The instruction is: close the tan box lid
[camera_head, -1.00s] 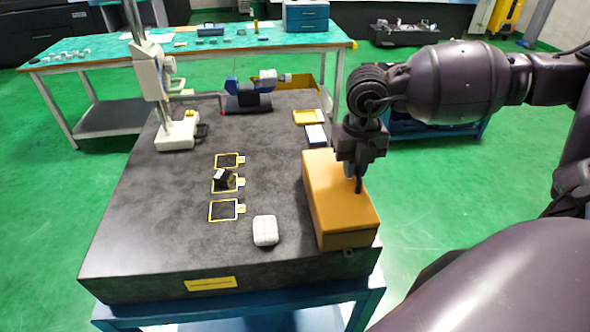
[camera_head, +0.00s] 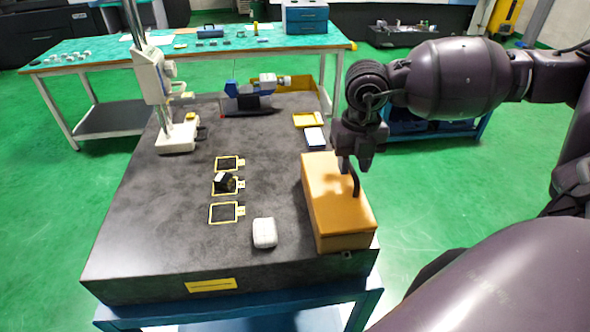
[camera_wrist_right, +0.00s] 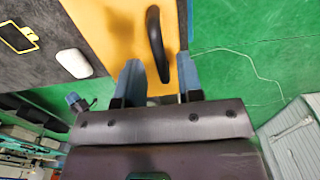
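The tan box (camera_head: 325,205) stands at the right front of the dark stone table in the head view. Its lid looks down flat on the box, with a dark curved handle (camera_head: 356,182) on top. The lid also shows in the right wrist view (camera_wrist_right: 105,30), with the handle (camera_wrist_right: 157,45) standing out dark against it. My right gripper (camera_head: 357,166) is just above the lid by the handle. In the wrist view its two fingers (camera_wrist_right: 160,80) are apart, with the handle's near end around the gap and nothing clearly held. My left gripper is not in view.
A white rounded block (camera_head: 264,232) lies just left of the box. A yellow tray (camera_head: 307,120) and a white-topped box (camera_head: 314,138) lie behind. A height gauge (camera_head: 178,135) stands back left.

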